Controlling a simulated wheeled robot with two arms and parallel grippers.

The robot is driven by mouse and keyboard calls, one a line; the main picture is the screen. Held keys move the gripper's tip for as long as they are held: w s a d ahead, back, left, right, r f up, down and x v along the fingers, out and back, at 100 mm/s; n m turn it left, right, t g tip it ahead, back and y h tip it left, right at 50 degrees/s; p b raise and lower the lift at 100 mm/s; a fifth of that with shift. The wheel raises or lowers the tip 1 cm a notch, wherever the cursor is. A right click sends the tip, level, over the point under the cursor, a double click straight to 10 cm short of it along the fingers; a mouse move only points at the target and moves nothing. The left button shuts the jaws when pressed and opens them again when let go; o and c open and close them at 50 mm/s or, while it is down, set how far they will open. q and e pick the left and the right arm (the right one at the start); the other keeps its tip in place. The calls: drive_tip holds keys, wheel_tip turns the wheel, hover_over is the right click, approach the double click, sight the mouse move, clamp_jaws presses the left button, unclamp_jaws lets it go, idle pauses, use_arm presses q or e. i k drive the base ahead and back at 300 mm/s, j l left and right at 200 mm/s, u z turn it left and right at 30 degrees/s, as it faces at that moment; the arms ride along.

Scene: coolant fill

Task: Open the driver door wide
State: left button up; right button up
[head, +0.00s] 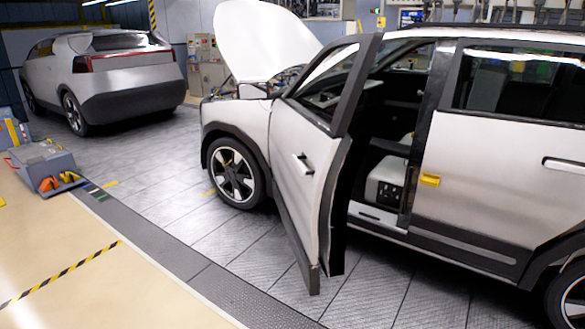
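The driver door (298,165) of the white car stands swung out from the body, at an angle to the car's side. Its dark handle (303,164) is on the outer panel facing me. The door opening (385,170) shows a pale seat and dark interior behind the door's rear edge. Neither of my grippers is in the head view, and nothing is seen touching the door.
The car's hood (262,38) is raised. A second silver car (105,70) is parked at the back left. A grey equipment unit (45,165) stands on the floor at left. The floor (160,270) beside the open door is clear.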

sight(313, 210)
drive_tip(key=i+j, duration=0.1)
drive_tip(key=j, duration=0.15)
drive_tip(key=i+l+u, duration=0.1)
drive_tip(key=i+l, duration=0.2)
drive_tip(key=i+l+u, duration=0.1)
drive_tip(key=i+l, duration=0.45)
drive_tip(key=i+l+u, duration=0.15)
drive_tip(key=l, duration=0.3)
drive_tip(key=i+l+u, duration=0.1)
drive_tip(key=i+l, duration=0.25)
drive_tip(key=i+l+u, duration=0.1)
drive_tip(key=i+l, duration=0.15)
drive_tip(key=l, duration=0.2)
drive_tip(key=i+l, duration=0.25)
drive_tip(key=l, duration=0.15)
drive_tip(key=i+l+u, duration=0.15)
drive_tip(key=l, duration=0.25)
drive_tip(key=i, duration=0.05)
